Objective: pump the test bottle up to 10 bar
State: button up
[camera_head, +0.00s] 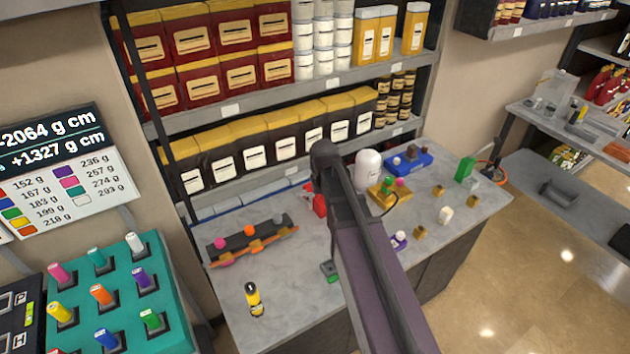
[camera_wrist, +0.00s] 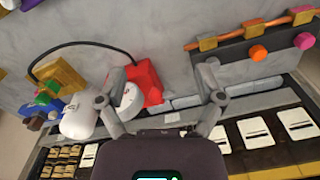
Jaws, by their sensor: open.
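The likely test bottle, a white rounded bottle (camera_head: 368,172), stands at the back of the grey worktop (camera_head: 290,305) in the head view. It also shows at the left of the wrist view (camera_wrist: 80,118). Near it is a yellow-brass block (camera_head: 378,193), with a black hose arching from it in the wrist view. A red device (camera_head: 320,204), partly behind my arm, also shows in the wrist view (camera_wrist: 148,82), with a round white gauge-like part (camera_wrist: 128,101) beside it. My gripper (camera_wrist: 163,72) is open; its left finger overlaps the red device's edge, contact unclear.
A dark rack with an orange bar and coloured knobs (camera_head: 250,240) lies left on the worktop. A yellow-black bottle (camera_head: 254,300) stands in front. Small brass blocks, a blue tray (camera_head: 412,160) and a green block (camera_head: 465,169) are to the right. Stocked shelves rise behind.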

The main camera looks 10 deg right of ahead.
notch_tip(320, 180, up, 6)
jog(key=r+p, duration=0.1)
jog(key=p, duration=0.4)
send_over(309, 194)
jog(key=s+d, duration=0.2)
jog(key=s, duration=0.2)
jog(key=shift+d+f, duration=0.1)
jog(key=shift+f, duration=0.2)
jog(key=shift+f, duration=0.2)
notch_tip(309, 194, down, 13)
jog(key=b, duration=1.3)
jog(key=shift+f+b, duration=0.2)
jog(key=shift+b, duration=0.2)
grip_shut()
